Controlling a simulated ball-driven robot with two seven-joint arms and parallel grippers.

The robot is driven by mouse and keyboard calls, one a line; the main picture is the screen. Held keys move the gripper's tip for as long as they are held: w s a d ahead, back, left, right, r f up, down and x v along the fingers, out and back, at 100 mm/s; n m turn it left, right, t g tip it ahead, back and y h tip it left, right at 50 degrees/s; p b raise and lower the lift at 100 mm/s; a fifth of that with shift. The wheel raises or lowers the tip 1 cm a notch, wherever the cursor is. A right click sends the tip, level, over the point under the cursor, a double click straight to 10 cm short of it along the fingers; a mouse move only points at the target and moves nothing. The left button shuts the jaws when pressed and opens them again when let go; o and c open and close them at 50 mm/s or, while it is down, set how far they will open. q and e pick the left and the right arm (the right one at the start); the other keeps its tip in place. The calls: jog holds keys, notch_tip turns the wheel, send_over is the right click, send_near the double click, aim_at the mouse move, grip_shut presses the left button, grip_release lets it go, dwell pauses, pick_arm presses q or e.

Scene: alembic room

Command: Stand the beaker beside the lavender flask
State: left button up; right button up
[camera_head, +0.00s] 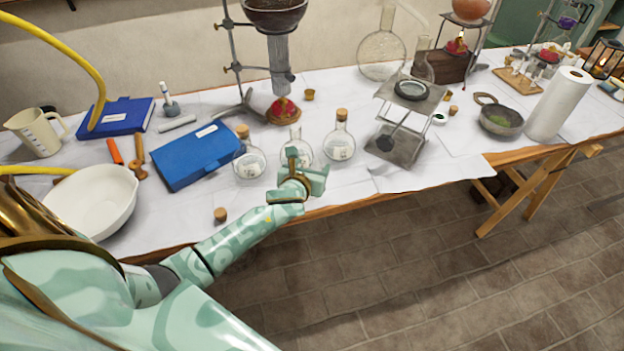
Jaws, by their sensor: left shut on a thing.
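My left gripper (292,168) is at the front edge of the table, shut on the uncorked clear glass flask (296,148), whose lower part it hides. This flask is between two corked round flasks, the left one (249,163) and the right one (340,145). Their labels are too small to read, so I cannot tell which is the lavender one. A white beaker-like jug (36,134) with a handle and markings stands upright at the far left. A flask with purple contents (567,21) hangs in a stand at the far right. My right gripper is not in view.
A blue box (195,157) and a white bowl (95,198) are to the left. A loose cork (220,214) lies near the front edge. A metal lab jack (402,145) stands right of the flasks. White paper (425,172) right of them is clear.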

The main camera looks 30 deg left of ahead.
pick_arm(q)
jog(key=f, duration=0.1)
jog(key=f+b, duration=0.2)
jog(key=f, duration=0.1)
jog(key=shift+w+a+f, duration=0.1)
jog(key=shift+w+a, duration=0.05)
jog(key=shift+w, duration=0.15)
jog(key=shift+r, duration=0.2)
jog(key=o, duration=1)
jog(key=shift+f, duration=0.15)
